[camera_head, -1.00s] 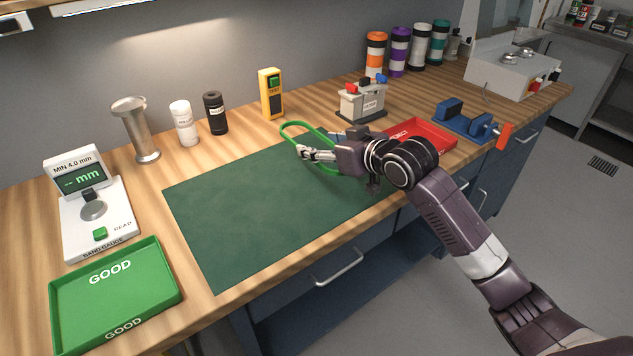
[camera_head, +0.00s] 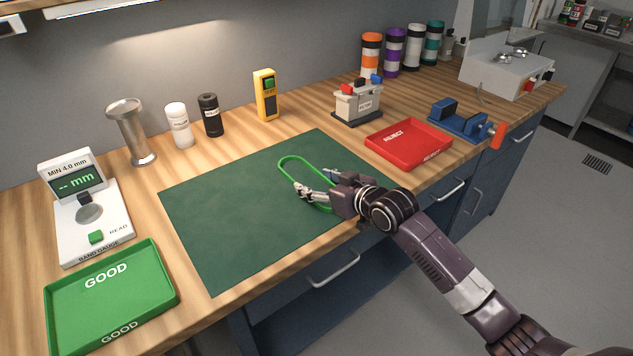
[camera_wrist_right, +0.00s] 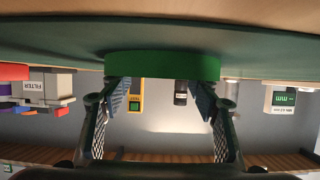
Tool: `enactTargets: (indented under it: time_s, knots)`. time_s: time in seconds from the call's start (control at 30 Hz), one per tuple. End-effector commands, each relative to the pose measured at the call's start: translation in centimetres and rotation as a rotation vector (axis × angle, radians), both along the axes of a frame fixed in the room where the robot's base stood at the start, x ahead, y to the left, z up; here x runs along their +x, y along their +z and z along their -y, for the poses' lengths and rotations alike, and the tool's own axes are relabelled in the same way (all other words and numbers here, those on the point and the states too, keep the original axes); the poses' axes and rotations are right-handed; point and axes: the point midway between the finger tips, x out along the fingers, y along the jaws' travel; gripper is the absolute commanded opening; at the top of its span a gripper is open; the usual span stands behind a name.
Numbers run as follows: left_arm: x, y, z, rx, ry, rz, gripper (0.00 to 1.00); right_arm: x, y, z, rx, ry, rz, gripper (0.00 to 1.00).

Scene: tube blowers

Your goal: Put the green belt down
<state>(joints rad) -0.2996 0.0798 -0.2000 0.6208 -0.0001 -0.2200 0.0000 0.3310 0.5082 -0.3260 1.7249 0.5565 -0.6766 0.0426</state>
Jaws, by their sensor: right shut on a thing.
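The green belt (camera_head: 289,158) is a long thin loop over the right part of the dark green mat (camera_head: 235,205). My right gripper (camera_head: 313,181) is shut on the belt near its front end, with a finger on each side of it. The right wrist view shows the belt (camera_wrist_right: 162,65) as a wide green band across the fingertips, close to the mat surface. I cannot tell whether the belt touches the mat. My left gripper is in neither view.
A red REJECT tray (camera_head: 409,157) stands right of the mat, and a green GOOD tray (camera_head: 60,327) at front left. The band gauge (camera_head: 118,212) is behind the green tray. A filter device (camera_head: 357,103) and yellow meter (camera_head: 266,96) stand behind. Most of the mat is bare.

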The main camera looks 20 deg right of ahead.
Motion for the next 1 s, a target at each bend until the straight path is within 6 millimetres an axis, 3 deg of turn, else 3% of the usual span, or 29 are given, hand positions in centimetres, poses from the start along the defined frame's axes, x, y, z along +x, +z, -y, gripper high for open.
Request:
enactTargets:
  time_s: [0.07,0.1,0.27,0.67,1.0]
  knots:
    - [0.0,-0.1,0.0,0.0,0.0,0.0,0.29,0.0,-0.2,0.0,0.0,0.0,0.0,0.32]
    - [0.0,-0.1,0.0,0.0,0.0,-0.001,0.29,0.0,-0.3,0.0,0.0,0.0,0.0,0.57]
    - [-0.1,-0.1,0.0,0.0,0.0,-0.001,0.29,0.0,-0.2,0.0,0.0,0.0,0.0,0.73]
    - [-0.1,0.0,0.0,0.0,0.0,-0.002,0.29,-0.5,0.2,0.2,-0.001,-0.001,0.0,0.73]
    - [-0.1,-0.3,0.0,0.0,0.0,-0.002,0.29,-5.9,2.4,2.2,-0.004,0.002,-0.001,0.73]
